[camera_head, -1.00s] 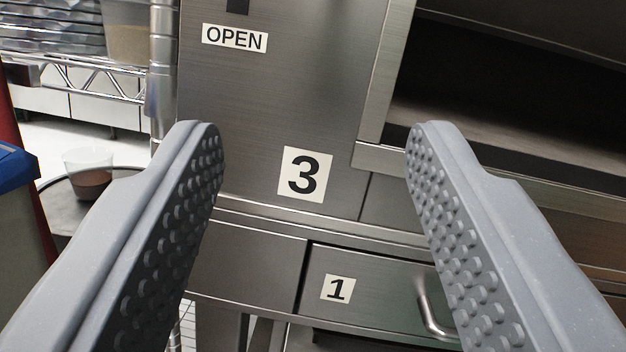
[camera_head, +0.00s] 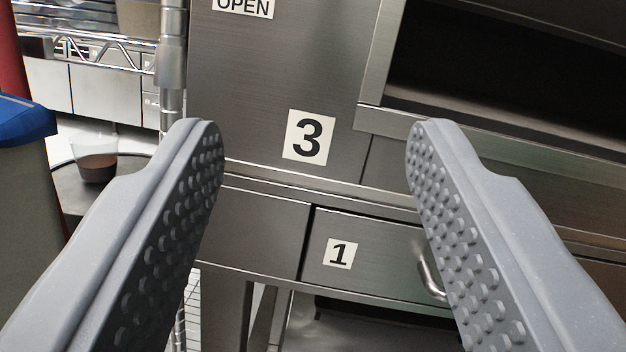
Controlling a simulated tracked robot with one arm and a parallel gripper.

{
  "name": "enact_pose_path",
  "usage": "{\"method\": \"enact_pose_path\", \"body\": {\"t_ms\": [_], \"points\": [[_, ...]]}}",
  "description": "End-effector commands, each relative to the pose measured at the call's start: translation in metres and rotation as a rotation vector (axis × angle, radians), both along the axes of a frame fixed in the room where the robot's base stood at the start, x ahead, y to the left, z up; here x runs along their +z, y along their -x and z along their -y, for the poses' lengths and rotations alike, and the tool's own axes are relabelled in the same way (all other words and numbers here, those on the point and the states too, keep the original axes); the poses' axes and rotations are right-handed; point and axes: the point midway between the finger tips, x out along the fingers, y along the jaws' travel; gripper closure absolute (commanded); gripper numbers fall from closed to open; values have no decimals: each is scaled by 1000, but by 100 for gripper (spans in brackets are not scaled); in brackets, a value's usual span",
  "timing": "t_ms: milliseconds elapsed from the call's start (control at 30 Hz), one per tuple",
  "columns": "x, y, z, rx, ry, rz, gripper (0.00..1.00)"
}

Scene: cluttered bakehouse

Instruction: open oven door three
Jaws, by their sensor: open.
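My gripper (camera_head: 315,130) is open and empty, its two grey studded fingers spread left and right. Beyond the gap between them is a brushed steel oven front panel (camera_head: 270,85) with a white label "3" (camera_head: 308,138). A label reading "OPEN" (camera_head: 243,6) is cut by the top edge of the picture. Right of the panel is a dark, open oven cavity (camera_head: 500,70) with a steel frame. I cannot make out a separate door leaf or handle for three. The fingers show no contact with the oven.
Below is a drawer front (camera_head: 375,250) labelled "1" with a bar handle (camera_head: 432,278), partly behind the right finger. At left are a wire rack post (camera_head: 172,50), a blue-topped bin (camera_head: 25,120) and a cup of dark liquid (camera_head: 94,160) on a round dark top.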

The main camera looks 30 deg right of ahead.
Motion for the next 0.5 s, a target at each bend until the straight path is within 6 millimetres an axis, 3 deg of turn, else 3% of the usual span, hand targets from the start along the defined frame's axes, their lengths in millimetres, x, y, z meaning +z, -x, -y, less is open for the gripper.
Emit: {"method": "enact_pose_path", "body": {"t_ms": [267,500], "points": [[-1,3,-1,1,0,0,51],[-11,33,-14,5,1,0,51]]}}
